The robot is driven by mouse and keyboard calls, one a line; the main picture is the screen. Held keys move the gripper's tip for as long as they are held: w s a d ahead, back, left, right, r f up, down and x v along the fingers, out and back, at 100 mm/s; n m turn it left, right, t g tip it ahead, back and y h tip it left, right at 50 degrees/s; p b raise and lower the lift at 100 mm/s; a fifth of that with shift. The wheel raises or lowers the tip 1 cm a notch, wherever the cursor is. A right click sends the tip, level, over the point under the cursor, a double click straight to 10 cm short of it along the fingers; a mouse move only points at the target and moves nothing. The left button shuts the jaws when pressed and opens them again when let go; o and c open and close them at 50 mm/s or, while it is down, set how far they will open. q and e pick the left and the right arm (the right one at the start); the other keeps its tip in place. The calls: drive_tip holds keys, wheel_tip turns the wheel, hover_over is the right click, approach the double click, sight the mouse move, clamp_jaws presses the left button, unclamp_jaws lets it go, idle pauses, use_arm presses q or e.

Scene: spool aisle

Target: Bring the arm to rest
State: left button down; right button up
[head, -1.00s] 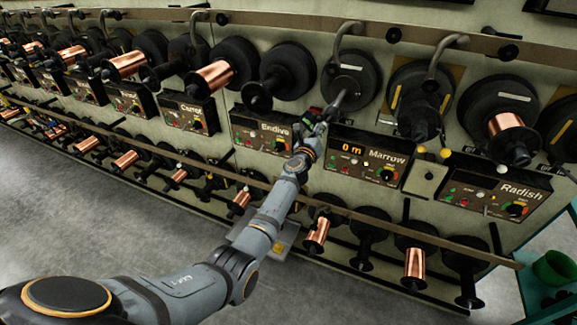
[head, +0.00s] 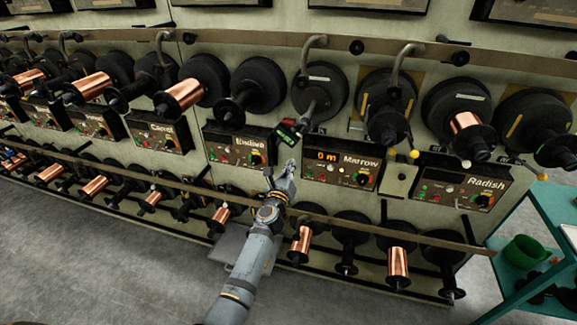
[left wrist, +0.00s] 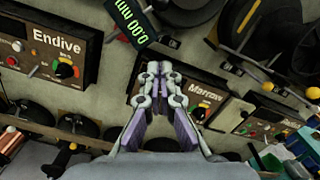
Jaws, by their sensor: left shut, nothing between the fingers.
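My left gripper (head: 280,172) is in front of the machine wall, between the Endive panel (head: 237,147) and the Marrow panel (head: 340,170). In the left wrist view its two fingers (left wrist: 159,72) are closed together with nothing between them, in front of the Marrow panel. The left arm reaches up from the bottom of the head view. The Marrow spindle (head: 311,107) shows no copper and stands above the gripper. My right gripper is not in view.
A small green-lit display (head: 288,131) hangs between the two panels, apart from the gripper; it reads 0.00 in the left wrist view (left wrist: 131,20). Copper spools line a lower rail (head: 330,218). A teal cart (head: 535,225) with a green bowl (head: 526,249) stands at right. Grey floor is clear at lower left.

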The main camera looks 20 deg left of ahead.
use_arm(q)
drive_tip(key=shift+s+f, duration=0.15)
drive_tip(key=shift+s, duration=0.6)
drive_tip(key=shift+f, duration=0.1)
drive_tip(key=s+a+f+m+g+b, duration=0.1)
drive_tip(key=s+f+m+g, duration=0.2)
drive_tip(key=s+f+m, duration=0.7)
drive_tip(key=s+f+m+g+h+b, duration=0.1)
drive_tip(key=s+f+m+g, duration=0.3)
drive_tip(key=f, duration=1.2)
drive_tip(key=s+a+f+m+g, duration=0.1)
drive_tip(key=s+f+m+g, duration=0.1)
drive_tip(key=s+f+m, duration=0.85)
drive_tip(key=s+a+f+m+g, duration=0.2)
drive_tip(key=s+f+m, duration=0.3)
drive_tip(key=s, duration=0.6)
drive_tip(key=s+a+f+m+g+y+b, duration=0.1)
drive_tip(key=s+a+f+m+g, duration=0.2)
drive_tip(key=s+f+m, duration=0.3)
drive_tip(key=s+a+f+m+g+b, duration=0.1)
drive_tip(key=s+f+m, duration=0.4)
drive_tip(key=s+f, duration=0.5)
drive_tip(key=s+a+g, duration=0.1)
drive_tip(key=s+g, duration=0.1)
drive_tip(key=s, duration=0.5)
drive_tip(key=shift+s+a+m, duration=0.3)
drive_tip(key=shift+a+m, duration=0.05)
